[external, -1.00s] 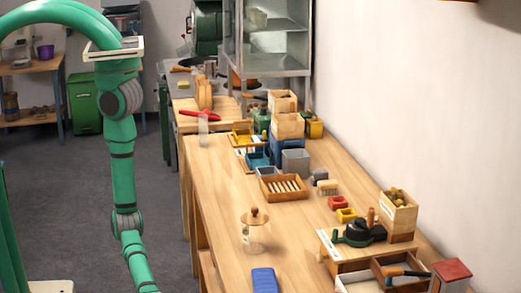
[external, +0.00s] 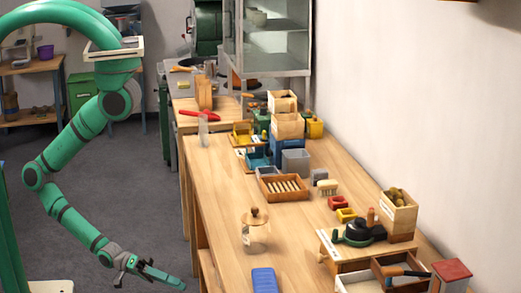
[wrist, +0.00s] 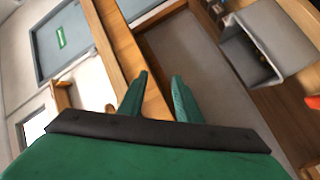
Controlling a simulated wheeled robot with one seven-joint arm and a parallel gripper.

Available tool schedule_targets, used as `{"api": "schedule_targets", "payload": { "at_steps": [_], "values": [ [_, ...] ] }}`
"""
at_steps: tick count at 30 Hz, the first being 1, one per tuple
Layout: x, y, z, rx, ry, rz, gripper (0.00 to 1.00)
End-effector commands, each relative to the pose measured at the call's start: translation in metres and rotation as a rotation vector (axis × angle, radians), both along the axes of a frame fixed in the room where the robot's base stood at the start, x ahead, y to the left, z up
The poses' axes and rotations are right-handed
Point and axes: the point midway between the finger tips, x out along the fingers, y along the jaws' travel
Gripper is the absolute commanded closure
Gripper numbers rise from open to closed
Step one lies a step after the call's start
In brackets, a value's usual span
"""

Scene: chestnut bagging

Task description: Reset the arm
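My green arm hangs folded to the left of the long workbench in the external view. My gripper (external: 165,276) is low, over the floor beside the bench's left edge, clear of everything on the bench top. In the wrist view my gripper's two green fingers (wrist: 160,76) stand apart with nothing between them. Part of a wooden bench or shelf edge and a door show beyond the fingers.
The long wooden bench (external: 222,190) runs along the wall. On it are a lidded glass jar (external: 255,235), a blue block-like item (external: 263,281), a slatted wooden tray (external: 284,188) and a wooden box with brown contents (external: 398,222). Open floor (external: 150,190) lies left of the bench.

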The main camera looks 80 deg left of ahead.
Motion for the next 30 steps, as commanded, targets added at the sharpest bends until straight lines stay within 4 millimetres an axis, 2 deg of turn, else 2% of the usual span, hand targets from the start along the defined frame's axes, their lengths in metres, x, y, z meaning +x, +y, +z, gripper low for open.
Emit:
{"api": "schedule_targets", "payload": {
  "at_steps": [1, 6, 9, 13, 15, 19, 30],
  "values": [
    [0.004, 0.029, 0.005, 0.06, -0.006, 0.058, 0.69],
    [0.033, 0.13, 0.044, 0.341, -0.075, 0.252, 0.69],
    [0.046, 0.183, 0.073, 0.519, -0.111, 0.341, 0.69],
    [0.054, 0.236, 0.112, 0.719, -0.139, 0.415, 0.69],
    [0.055, 0.254, 0.127, 0.798, -0.148, 0.435, 0.69],
    [0.055, 0.271, 0.144, 0.884, -0.156, 0.452, 0.69],
    [0.056, 0.274, 0.148, 0.904, -0.159, 0.454, 0.69]
  ]
}}
